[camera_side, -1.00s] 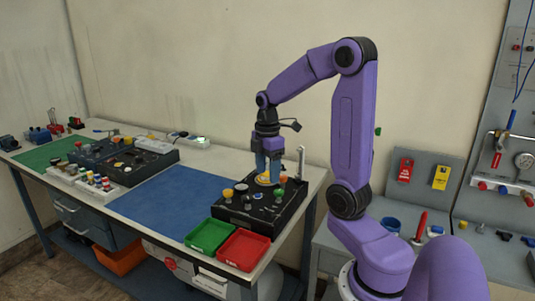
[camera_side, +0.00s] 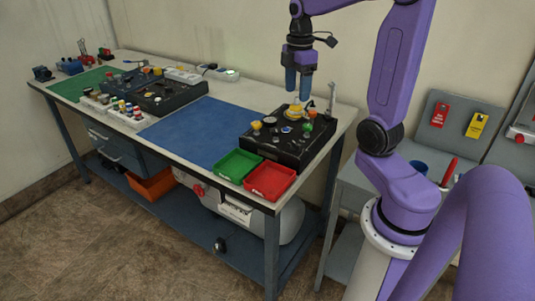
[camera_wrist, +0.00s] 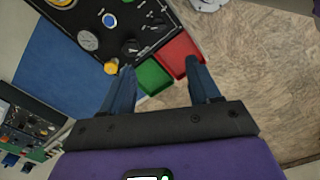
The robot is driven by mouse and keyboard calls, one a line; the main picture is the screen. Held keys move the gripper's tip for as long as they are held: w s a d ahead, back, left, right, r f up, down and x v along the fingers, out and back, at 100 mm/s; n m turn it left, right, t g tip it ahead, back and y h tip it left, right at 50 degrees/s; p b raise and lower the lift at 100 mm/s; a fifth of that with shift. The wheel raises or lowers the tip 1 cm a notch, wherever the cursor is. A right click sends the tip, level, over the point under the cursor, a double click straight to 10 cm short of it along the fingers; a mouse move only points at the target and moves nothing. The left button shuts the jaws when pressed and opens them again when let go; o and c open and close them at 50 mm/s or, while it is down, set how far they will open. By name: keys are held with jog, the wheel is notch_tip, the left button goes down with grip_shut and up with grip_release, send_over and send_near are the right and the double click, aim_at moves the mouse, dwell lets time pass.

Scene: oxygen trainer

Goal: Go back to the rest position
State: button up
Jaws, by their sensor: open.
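My gripper (camera_side: 297,90) has blue fingers and a dark body, and points down above the black trainer panel (camera_side: 262,143) at the right end of the table. Its fingers are apart and empty, and clear of the panel's knobs. In the wrist view my gripper (camera_wrist: 160,82) shows two blue fingers with a wide gap, with the green tray (camera_wrist: 153,76) and red tray (camera_wrist: 181,52) seen beyond them. The panel carries a yellow knob (camera_side: 256,125), a green knob (camera_side: 307,127), an orange knob (camera_side: 311,113) and dials.
The green tray (camera_side: 238,165) and red tray (camera_side: 270,180) sit at the table's front edge. A blue mat (camera_side: 195,130) is bare. A metal post (camera_side: 332,97) stands behind the panel. A grey side bench (camera_side: 345,185) stands to the right.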

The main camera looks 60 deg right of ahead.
jog(key=s+a+f, duration=0.2)
jog(key=s+a, duration=0.3)
jog(key=a, duration=0.5)
jog(key=s+a+f, duration=0.2)
jog(key=s+a, duration=0.3)
jog(key=a, duration=0.5)
jog(key=s+a+f, duration=0.2)
jog(key=s, duration=0.7)
jog(key=shift+a, duration=0.15)
jog(key=shift+w, duration=0.1)
jog(key=shift+c, duration=0.4)
